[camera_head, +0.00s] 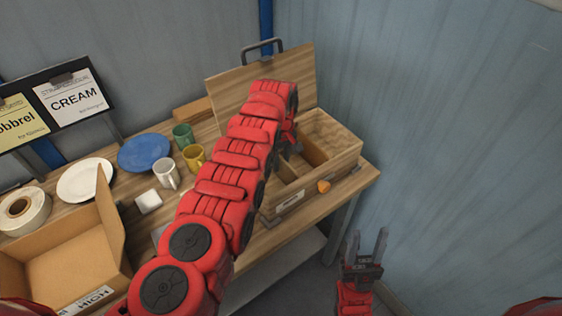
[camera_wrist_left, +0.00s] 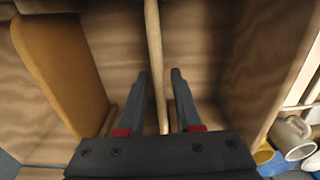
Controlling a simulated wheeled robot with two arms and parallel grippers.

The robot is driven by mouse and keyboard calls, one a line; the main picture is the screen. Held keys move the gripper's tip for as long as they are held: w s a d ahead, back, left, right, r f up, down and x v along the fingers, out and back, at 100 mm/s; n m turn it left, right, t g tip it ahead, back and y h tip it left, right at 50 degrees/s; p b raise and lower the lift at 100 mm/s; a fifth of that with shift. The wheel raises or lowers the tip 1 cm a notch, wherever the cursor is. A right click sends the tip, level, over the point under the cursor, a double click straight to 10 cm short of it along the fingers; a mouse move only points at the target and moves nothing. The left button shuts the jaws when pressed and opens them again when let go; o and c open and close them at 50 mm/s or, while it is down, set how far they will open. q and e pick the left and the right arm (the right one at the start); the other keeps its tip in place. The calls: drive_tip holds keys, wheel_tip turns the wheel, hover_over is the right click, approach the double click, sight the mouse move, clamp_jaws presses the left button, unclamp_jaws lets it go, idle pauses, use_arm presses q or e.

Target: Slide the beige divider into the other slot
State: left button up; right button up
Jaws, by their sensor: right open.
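A wooden box (camera_head: 348,140) with its lid raised stands at the right end of the table. My left gripper (camera_head: 290,148) reaches down into it, partly hidden by my arm. In the left wrist view, a thin pale beige divider (camera_wrist_left: 154,50) stands edge-on between the fingers of my left gripper (camera_wrist_left: 160,85). The fingers are apart on either side of it, with small gaps visible. A tan-orange panel (camera_wrist_left: 60,65) stands to its left inside the box; it also shows in the head view (camera_head: 314,158). My right gripper (camera_head: 368,240) is open and empty, off the table's right side.
An orange piece (camera_head: 323,187) is on the box's front. Left of the box are a green mug (camera_head: 183,135), a yellow mug (camera_head: 194,157), a white mug (camera_head: 166,174), a blue plate (camera_head: 144,152), a white plate (camera_head: 80,181) and an open cardboard box (camera_head: 65,262). A wall is close on the right.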

sight(282, 157)
use_arm(q)
drive_tip(key=shift+o, duration=0.7)
drive_tip(key=shift+r, duration=0.1)
drive_tip(key=shift+w+r, duration=0.1)
drive_tip(key=shift+r, duration=0.2)
wheel_tip(282, 157, up, 2)
drive_tip(key=shift+d+r+p, duration=0.1)
drive_tip(key=shift+p, duration=0.35)
wheel_tip(282, 157, up, 8)
drive_tip(key=b, duration=0.3)
wheel_tip(282, 157, up, 6)
drive_tip(key=p, duration=0.5)
drive_tip(key=shift+r, duration=0.2)
